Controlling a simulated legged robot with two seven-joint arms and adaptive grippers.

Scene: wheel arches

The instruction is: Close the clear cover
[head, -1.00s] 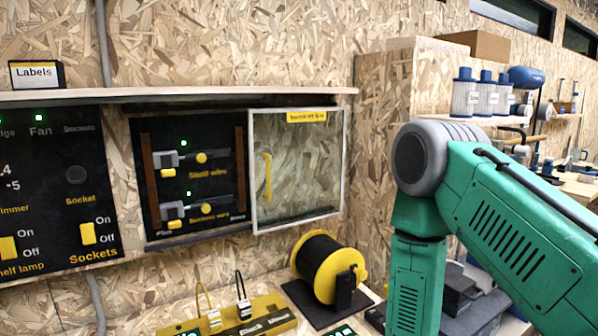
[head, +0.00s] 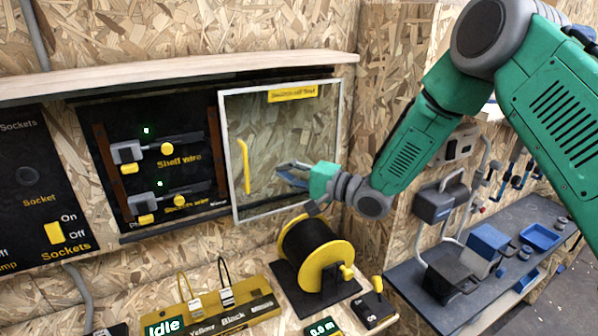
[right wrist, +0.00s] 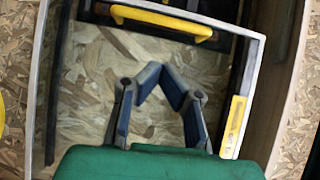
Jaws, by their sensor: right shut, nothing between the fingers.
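The clear cover (head: 283,145) is a transparent pane in a pale frame with a yellow handle (head: 243,167) and a yellow label at its top. It stands open to the right of the black panel with the two wire switches (head: 165,165). My right gripper (head: 283,171) is in front of the cover, right of the handle, its fingers shut and empty. In the right wrist view the fingers (right wrist: 162,75) show against the pane, with the yellow handle (right wrist: 160,20) beyond the tips. I cannot tell whether they touch the pane. My left gripper is not in view.
A wooden shelf (head: 180,75) runs above the panel. Below the cover stand a yellow and black spool (head: 318,252) and a yellow block with wire loops (head: 220,310). A socket panel (head: 45,190) is at left. A side bench (head: 480,250) with blue bins is at right.

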